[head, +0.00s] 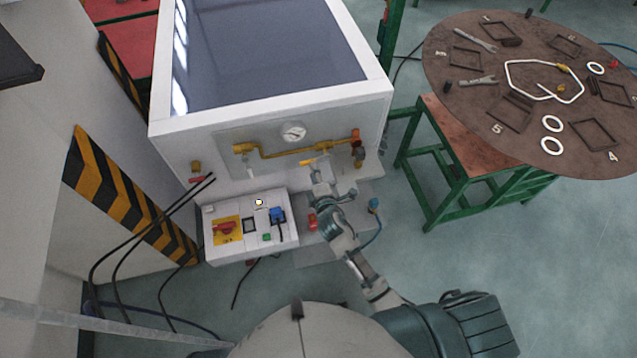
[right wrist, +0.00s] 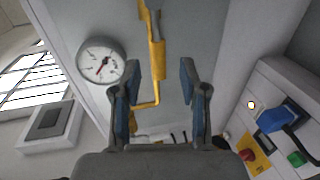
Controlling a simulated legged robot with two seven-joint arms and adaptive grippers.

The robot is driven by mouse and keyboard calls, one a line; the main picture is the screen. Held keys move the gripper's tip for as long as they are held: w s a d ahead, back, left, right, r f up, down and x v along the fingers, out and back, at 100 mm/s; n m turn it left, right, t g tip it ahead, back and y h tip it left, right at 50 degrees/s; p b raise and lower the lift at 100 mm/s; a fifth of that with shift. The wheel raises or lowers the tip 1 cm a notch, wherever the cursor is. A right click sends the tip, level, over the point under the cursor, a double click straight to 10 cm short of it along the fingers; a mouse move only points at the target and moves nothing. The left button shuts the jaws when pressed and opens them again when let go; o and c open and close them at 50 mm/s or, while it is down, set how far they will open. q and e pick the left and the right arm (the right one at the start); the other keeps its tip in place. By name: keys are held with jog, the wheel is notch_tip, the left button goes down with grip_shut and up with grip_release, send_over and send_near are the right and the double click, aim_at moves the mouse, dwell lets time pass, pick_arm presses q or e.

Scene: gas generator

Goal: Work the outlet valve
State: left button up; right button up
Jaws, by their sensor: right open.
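A yellow pipe (head: 275,153) runs across the front panel of the white generator cabinet (head: 170,128), below a round gauge (head: 293,132). A short yellow lever (head: 309,162) shows just under the pipe. I cannot tell for certain which fitting is the outlet valve. My right gripper (head: 316,172) is at the panel, close to the lever. In the right wrist view my right gripper (right wrist: 160,80) is open and empty, with a yellow bar (right wrist: 153,45) beyond and between its fingertips. Contact is not visible. The gauge (right wrist: 101,60) lies left of the fingers. My left gripper is not in view.
A control box (head: 225,250) with a red switch and blue plug stands below the panel, cables to its left. A red-ended fitting (head: 355,136) is at the pipe's right end. A round brown table (head: 480,120) with loose parts stands at right.

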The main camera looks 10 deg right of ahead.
jog(key=s+r, duration=0.1)
jog(key=s, duration=0.5)
jog(key=shift+d, duration=0.25)
jog(key=shift+r, duration=0.1)
jog(key=s+d+f+m+g, duration=0.25)
jog(key=s+f, duration=0.25)
jog(key=f, duration=0.7)
jog(key=s+d+f+m+g+b, duration=0.1)
jog(key=s+f+m+g, duration=0.3)
jog(key=f, duration=0.9)
jog(key=s+d+f+m+g, duration=0.1)
jog(key=s+f+g, duration=0.1)
jog(key=s+f, duration=0.75)
jog(key=s+d+f+m+g, duration=0.2)
jog(key=s+f, duration=0.4)
jog(key=s, duration=0.3)
jog(key=s+d+f+m+g, duration=0.2)
jog(key=s+f, duration=0.4)
jog(key=s, duration=0.3)
jog(key=s+d+f+m+g+b, duration=0.1)
jog(key=s+d+f+m, duration=0.3)
jog(key=s, duration=0.5)
notch_tip(320, 180, down, 2)
jog(key=shift+s+f+g+h, duration=0.2)
jog(key=shift+s+g+h, duration=0.15)
jog(key=shift+g, duration=0.3)
